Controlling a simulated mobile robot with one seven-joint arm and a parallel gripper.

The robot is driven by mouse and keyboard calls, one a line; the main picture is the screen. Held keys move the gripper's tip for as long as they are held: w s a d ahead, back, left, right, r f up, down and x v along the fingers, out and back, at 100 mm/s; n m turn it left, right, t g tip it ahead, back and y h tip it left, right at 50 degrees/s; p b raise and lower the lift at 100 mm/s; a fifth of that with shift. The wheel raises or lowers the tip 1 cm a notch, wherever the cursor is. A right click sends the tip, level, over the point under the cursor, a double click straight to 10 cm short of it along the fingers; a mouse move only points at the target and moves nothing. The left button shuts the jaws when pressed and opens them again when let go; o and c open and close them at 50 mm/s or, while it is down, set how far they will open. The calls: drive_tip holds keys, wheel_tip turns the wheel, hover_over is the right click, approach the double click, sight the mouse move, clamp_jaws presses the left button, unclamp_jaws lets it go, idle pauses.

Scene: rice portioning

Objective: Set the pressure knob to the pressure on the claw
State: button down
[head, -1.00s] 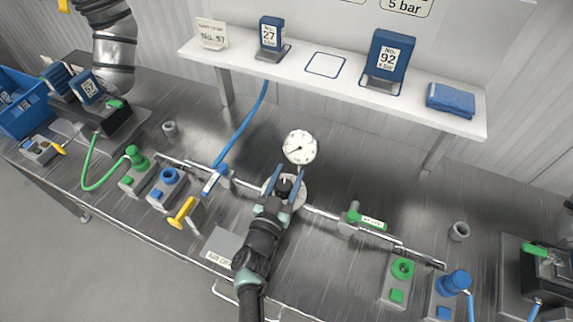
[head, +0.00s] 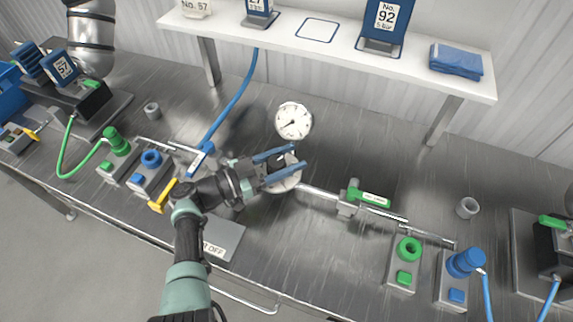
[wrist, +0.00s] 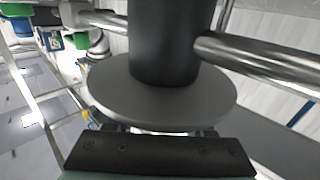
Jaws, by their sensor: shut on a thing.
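My gripper (head: 281,163) reaches in from the left, its two blue fingers shut on the dark pressure knob. The fingers mostly hide the knob. Its pale round base (head: 284,184) shows below them. The wrist view shows a dark cylinder (wrist: 170,50) and a grey disc (wrist: 160,95) close up. The white pressure gauge (head: 293,121) stands just behind the knob; its needle points to the lower left, and its numbers are too small to read. At the far left is a blue claw (head: 62,68) labelled 57; I cannot read a pressure on it.
The white shelf (head: 330,48) at the back holds blue labelled units, including No. 92 (head: 386,18), marked 5 bar. A yellow-handled valve (head: 162,196) is left of my arm; a green-handled valve (head: 369,197) is to the right. Pipes run along the bench.

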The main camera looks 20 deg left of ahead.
drive_tip(key=shift+m+g+h+b, duration=0.5)
drive_tip(key=shift+g+b, duration=0.1)
drive_tip(key=shift+b, duration=0.2)
drive_tip(key=shift+d+r, duration=0.1)
drive_tip(key=shift+r, duration=0.05)
drive_tip(key=shift+c, duration=1.4)
unclamp_jaws()
drive_tip(key=shift+s, duration=0.1)
wheel_tip(320, 180, up, 10)
drive_tip(key=p, duration=0.3)
drive_tip(key=shift+p, duration=0.4)
